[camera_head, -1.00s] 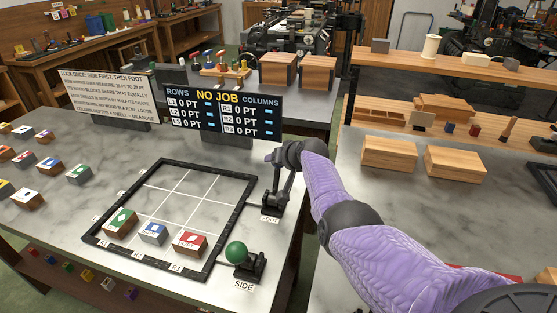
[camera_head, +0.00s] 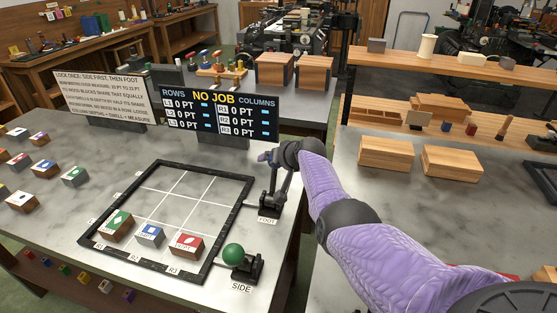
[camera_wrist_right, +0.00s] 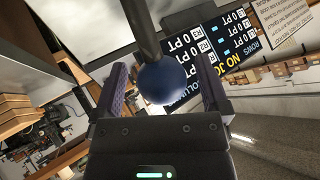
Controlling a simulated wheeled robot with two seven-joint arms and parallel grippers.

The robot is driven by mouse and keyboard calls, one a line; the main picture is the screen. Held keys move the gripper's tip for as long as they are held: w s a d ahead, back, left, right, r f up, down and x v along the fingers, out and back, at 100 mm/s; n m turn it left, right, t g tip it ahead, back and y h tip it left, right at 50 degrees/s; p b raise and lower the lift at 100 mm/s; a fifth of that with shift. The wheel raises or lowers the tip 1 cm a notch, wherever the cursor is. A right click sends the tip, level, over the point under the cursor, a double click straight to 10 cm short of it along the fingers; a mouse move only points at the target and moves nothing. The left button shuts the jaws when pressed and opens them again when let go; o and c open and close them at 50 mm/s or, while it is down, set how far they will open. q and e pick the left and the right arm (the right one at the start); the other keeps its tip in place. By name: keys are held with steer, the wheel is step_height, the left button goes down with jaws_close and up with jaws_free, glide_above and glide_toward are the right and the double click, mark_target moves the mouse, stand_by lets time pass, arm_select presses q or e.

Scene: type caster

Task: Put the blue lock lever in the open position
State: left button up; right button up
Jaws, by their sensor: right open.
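The foot lock lever (camera_head: 270,200) stands at the right far corner of the black frame. Its blue ball knob (camera_wrist_right: 166,82) shows in the right wrist view, on a dark shaft. In the head view, my right gripper (camera_head: 268,157) is at the top of this lever and hides the knob. In the right wrist view, the right gripper (camera_wrist_right: 162,70) is open, with the blue knob between its two fingers. A visible gap remains beside the knob. My left gripper is not in view.
The side lever with a green ball (camera_head: 233,254) stands at the frame's near right corner. The black frame (camera_head: 207,275) holds three coloured blocks along its near edge. A display board (camera_head: 220,112) and an instruction sign (camera_head: 103,97) stand behind. Several blocks lie at left.

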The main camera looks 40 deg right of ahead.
steer(key=p+v, duration=0.7)
steer(key=v, duration=0.2)
steer(key=shift+s+r, duration=0.2)
steer(key=shift+s, duration=0.15)
